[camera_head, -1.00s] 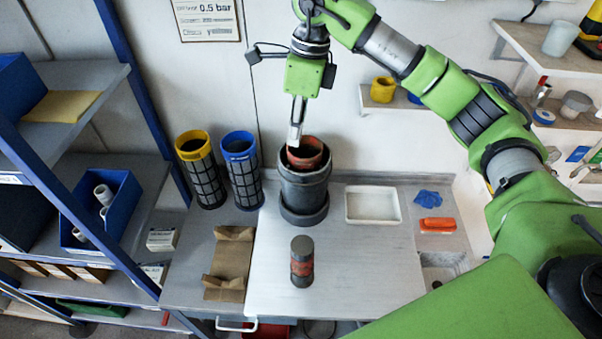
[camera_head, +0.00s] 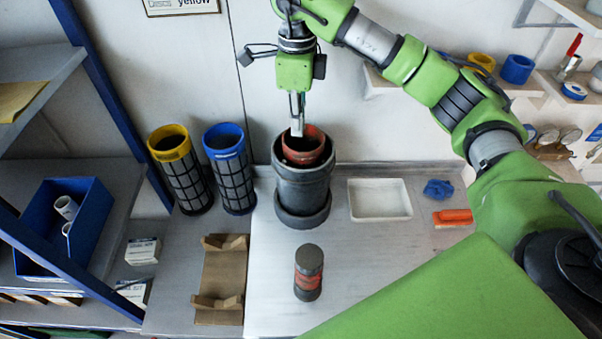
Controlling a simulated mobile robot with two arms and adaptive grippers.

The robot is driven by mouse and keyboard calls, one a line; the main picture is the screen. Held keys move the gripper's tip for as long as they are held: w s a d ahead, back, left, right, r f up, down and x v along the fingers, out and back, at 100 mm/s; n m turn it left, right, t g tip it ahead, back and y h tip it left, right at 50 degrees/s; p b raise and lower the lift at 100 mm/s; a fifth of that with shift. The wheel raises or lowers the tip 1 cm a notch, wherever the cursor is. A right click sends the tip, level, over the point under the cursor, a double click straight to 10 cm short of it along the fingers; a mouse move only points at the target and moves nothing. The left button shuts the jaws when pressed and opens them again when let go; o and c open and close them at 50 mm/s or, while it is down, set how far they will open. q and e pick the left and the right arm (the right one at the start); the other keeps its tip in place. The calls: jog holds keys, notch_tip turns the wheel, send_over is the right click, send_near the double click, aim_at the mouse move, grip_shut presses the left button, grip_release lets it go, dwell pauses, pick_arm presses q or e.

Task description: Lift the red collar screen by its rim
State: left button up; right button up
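The red collar screen (camera_head: 304,151) sits inside the dark grey reactor pot (camera_head: 302,190), with only its red rim and opening showing above the pot's top. My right gripper (camera_head: 297,128) points down at the left part of the red rim, with its fingertips at or just above it. The fingers look close together, and I cannot tell whether they grip the rim. The screen's body is hidden inside the pot. My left gripper is not in view.
A yellow-collared screen (camera_head: 182,172) and a blue-collared screen (camera_head: 231,172) stand left of the pot. A dark cylinder with a red band (camera_head: 308,272) stands in front. A white tray (camera_head: 380,199), blue cloth and orange item lie right. A cardboard cradle (camera_head: 220,280) lies front left.

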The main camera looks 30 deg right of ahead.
jog(key=p, duration=0.2)
send_over(300, 159)
notch_tip(300, 159, down, 5)
jog(key=shift+w+f, duration=0.1)
jog(key=shift+w, duration=0.05)
jog(key=f+p, duration=0.1)
jog(key=f, duration=0.1)
jog(key=f+p, duration=0.2)
jog(key=f, duration=0.1)
jog(key=shift+s+d, duration=0.1)
jog(key=shift+s, duration=0.1)
jog(key=shift+w+f, duration=0.1)
jog(key=shift+f, duration=0.3)
jog(key=shift+r, duration=0.1)
grip_shut()
